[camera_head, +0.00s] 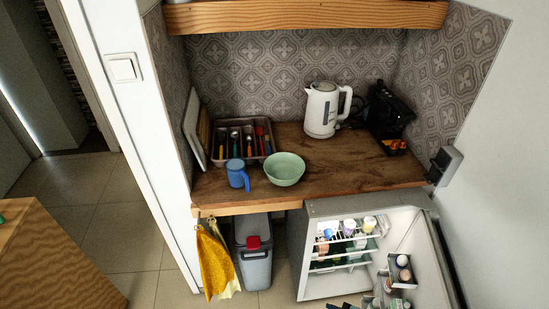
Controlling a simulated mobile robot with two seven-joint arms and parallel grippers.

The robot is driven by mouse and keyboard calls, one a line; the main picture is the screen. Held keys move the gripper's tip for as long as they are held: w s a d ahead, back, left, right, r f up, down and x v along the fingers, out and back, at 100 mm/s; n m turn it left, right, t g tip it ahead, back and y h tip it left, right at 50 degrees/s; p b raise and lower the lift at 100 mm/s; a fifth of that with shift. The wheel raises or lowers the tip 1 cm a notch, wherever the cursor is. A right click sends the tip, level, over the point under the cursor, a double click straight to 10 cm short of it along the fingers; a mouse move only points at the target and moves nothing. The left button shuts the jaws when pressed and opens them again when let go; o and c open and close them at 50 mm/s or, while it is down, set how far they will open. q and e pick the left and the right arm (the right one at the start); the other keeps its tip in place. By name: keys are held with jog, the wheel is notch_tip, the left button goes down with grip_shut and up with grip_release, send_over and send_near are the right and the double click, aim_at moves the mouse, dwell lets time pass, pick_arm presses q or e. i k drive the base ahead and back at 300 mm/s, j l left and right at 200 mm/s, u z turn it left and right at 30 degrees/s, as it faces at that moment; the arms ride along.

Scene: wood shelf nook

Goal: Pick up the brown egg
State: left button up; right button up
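I cannot clearly make out a brown egg. Small rounded items sit in the racks of the open fridge door: a pale one (402,260) and a brownish one (405,275) just below it. They are too small to tell whether either is an egg. The small fridge (325,209) stands open under the right part of the counter, with jars and bottles on its shelves. Neither of my grippers can be made out. A small dark shape at the bottom edge, in front of the fridge, is cut off and unclear.
The wooden counter (335,167) holds a green bowl (285,173), blue mug (237,176), cutlery tray (222,158), white kettle (321,110) and black coffee machine (388,112). A grey bin (255,268) and yellow towel (212,262) are below. A wooden surface (50,265) is at lower left.

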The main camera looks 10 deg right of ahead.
aim_at(405, 274)
jog(key=z, duration=1.85)
jog(key=u, duration=1.45)
jog(key=k+z, duration=0.1)
jog(key=z, duration=1.1)
